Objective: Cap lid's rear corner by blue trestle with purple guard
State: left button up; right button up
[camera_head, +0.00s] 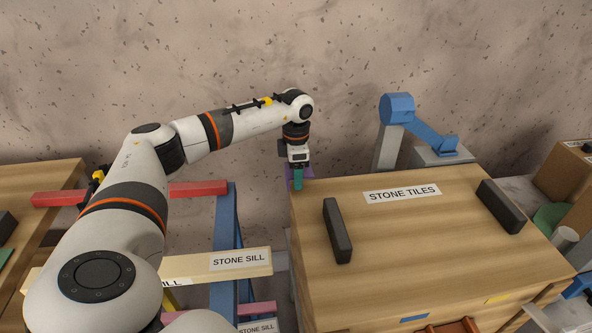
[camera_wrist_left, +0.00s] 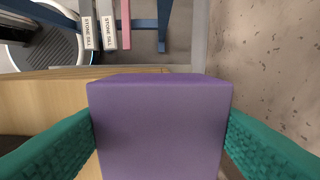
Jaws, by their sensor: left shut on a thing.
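The wooden lid (camera_head: 420,215) labelled STONE TILES covers a large crate on the right of the head view. Its rear left corner lies nearest the blue trestle (camera_head: 227,225), which stands left of the crate. My left gripper (camera_head: 297,181) points down at that corner, its teal fingers shut on the purple guard (camera_head: 288,174). In the left wrist view the purple guard (camera_wrist_left: 160,130) fills the space between the fingers, with the lid's wood (camera_wrist_left: 45,98) behind it on the left. The guard hides the corner, so I cannot tell whether it touches the lid. My right gripper is not in view.
Two dark bars (camera_head: 337,231) (camera_head: 500,206) lie on the lid. A blue jointed device (camera_head: 420,128) stands behind the crate. A STONE SILL slab (camera_head: 235,262) and a red beam (camera_head: 198,188) lie near the trestle. A speckled wall rises close behind.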

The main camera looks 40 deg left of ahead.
pick_arm(q)
jog(key=shift+f+b, duration=0.85)
jog(key=shift+f, duration=0.65)
jog(key=o, duration=1)
jog(key=shift+o, duration=0.2)
